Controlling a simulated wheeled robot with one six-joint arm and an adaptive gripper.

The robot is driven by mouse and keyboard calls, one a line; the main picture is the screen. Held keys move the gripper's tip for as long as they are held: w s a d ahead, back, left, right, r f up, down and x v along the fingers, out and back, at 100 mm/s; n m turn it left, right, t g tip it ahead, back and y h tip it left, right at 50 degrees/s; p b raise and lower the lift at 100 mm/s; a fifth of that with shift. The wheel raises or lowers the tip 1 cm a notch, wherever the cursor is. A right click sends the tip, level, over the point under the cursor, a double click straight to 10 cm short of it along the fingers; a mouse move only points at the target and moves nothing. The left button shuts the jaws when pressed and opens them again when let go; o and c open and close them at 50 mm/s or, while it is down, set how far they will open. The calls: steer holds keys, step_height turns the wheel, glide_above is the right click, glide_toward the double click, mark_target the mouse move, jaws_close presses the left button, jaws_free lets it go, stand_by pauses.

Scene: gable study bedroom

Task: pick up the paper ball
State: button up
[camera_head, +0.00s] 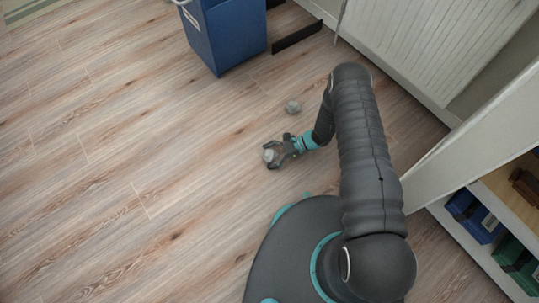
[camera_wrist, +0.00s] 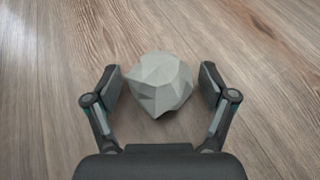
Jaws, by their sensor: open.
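A pale grey, faceted paper ball (camera_wrist: 160,83) lies on the wooden floor in the wrist view. My gripper (camera_wrist: 160,85) is open, with one finger on each side of the ball and a visible gap at both sides. In the head view the paper ball (camera_head: 269,156) shows at the tip of my gripper (camera_head: 272,154), partly covered by the fingers. A second grey crumpled ball (camera_head: 293,106) lies on the floor a little above my gripper in the head view.
A blue bin (camera_head: 228,35) stands at the top, beside a dark low strip (camera_head: 297,38). White panelling (camera_head: 430,40) and a shelf with boxes (camera_head: 475,215) line the right side. The wooden floor (camera_head: 110,150) at left is clear.

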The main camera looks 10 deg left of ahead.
mark_target(270, 153)
steer(key=c, duration=0.9)
steer(key=shift+r, duration=0.2)
step_height(270, 153, up, 4)
steer(key=shift+p, duration=0.35)
steer(key=s+a+r, duration=0.2)
steer(key=a, duration=0.1)
steer(key=s+a+r, duration=0.2)
steer(key=a, duration=0.1)
steer(key=s+a+r, duration=0.2)
steer(key=a, duration=0.1)
steer(key=shift+s+a+r+p, duration=0.2)
steer(key=shift+a+r+p, duration=0.1)
steer(key=shift+a+p, duration=0.1)
